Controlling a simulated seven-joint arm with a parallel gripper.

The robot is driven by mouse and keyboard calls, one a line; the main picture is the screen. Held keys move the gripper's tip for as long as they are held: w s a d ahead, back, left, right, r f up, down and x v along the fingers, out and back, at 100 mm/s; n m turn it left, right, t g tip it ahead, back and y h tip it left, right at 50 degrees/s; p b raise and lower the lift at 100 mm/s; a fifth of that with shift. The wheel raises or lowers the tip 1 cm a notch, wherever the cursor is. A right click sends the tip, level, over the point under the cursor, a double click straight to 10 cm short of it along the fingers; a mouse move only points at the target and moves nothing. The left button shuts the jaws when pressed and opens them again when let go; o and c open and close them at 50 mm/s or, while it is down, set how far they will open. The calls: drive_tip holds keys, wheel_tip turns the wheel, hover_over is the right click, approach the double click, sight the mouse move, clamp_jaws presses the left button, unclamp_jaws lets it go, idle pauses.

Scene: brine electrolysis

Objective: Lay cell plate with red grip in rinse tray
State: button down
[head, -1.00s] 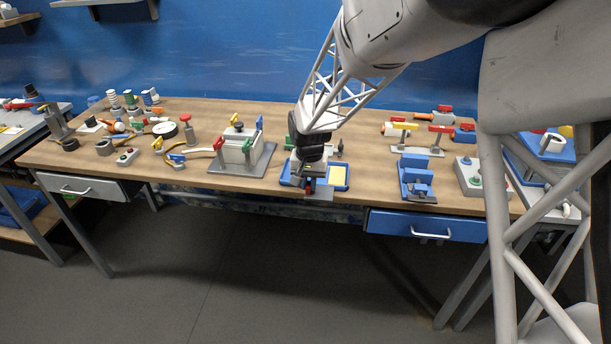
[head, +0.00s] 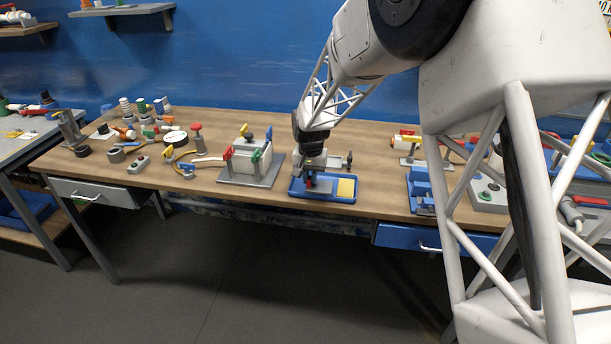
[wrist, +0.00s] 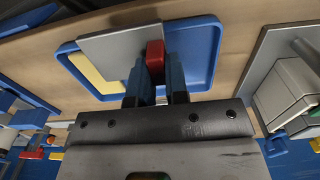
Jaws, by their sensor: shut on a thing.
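My gripper (head: 311,173) is over the left part of the blue rinse tray (head: 345,199), near the front edge of the bench. In the wrist view, its two blue fingers (wrist: 154,80) are shut on the red grip (wrist: 155,55) of the cell plate. The flat grey plate (wrist: 112,47) lies across part of the tray (wrist: 205,45) and overlaps one rim there. I cannot tell whether the plate touches the tray floor. A yellow patch (head: 346,187) shows at the tray's right side.
A grey-based cell block (head: 243,162) with coloured grips stands just left of the tray. A blue stand (head: 420,188) is to the right. Several small parts fill the bench's left end. Bare wood (head: 378,180) lies between tray and blue stand.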

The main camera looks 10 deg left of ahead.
drive_tip(key=shift+w+a+f, duration=0.1)
drive_tip(key=shift+w+a, duration=0.3)
drive_tip(key=shift+w, duration=0.6)
drive_tip(key=shift+w+a+f, duration=0.1)
drive_tip(key=shift+w+a, duration=0.35)
drive_tip(key=shift+w, duration=0.6)
drive_tip(key=shift+w+a+f, duration=0.1)
drive_tip(key=shift+w+a, duration=0.3)
drive_tip(key=shift+w, duration=0.6)
drive_tip(key=shift+f, duration=1.75)
drive_tip(key=shift+f, duration=0.1)
drive_tip(key=c, duration=1.1)
unclamp_jaws()
wheel_tip(320, 180, up, 12)
drive_tip(key=shift+r, duration=0.15)
